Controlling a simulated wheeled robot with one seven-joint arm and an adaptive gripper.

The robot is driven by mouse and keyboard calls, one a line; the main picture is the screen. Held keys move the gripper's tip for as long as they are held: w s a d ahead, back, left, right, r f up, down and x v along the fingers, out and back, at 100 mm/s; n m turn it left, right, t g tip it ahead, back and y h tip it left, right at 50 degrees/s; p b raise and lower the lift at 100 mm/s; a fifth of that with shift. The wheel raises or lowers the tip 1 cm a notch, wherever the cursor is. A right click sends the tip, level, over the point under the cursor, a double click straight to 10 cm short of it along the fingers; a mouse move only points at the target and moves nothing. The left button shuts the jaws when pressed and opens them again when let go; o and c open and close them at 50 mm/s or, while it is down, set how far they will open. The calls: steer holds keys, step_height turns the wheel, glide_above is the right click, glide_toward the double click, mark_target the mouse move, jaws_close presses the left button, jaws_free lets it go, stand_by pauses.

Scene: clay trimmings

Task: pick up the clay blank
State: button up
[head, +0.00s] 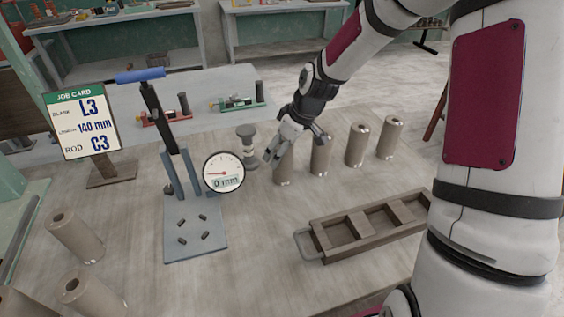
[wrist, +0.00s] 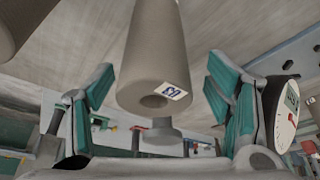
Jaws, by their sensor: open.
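The clay blanks are grey-brown cylinders with a hole in the top. Several stand in a row at the middle right of the bench: the leftmost blank (head: 285,172), then a second (head: 321,158), a third (head: 357,147) and a fourth (head: 390,138). My gripper (head: 295,147) is open at the leftmost blank, partly covering its top. In the wrist view that blank (wrist: 152,60) stands between the two spread fingers, with gaps on both sides. It bears a small white label with blue marks, seen upside down and hard to read. The job card (head: 88,122) shows L3, 140 mm, C3.
A lever press (head: 195,230) with a round gauge (head: 223,172) reading 0 mm stands left of my gripper. A grey stepped post (head: 247,150) is close by. A compartmented wooden tray (head: 325,250) lies at front right. More cylinders (head: 75,238) stand at the left.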

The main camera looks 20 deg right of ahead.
steer(key=x, duration=0.5)
steer(key=shift+w+d+f, duration=0.1)
steer(key=shift+d+f, duration=0.05)
steer(key=shift+d, duration=0.15)
steer(key=c, duration=1.7)
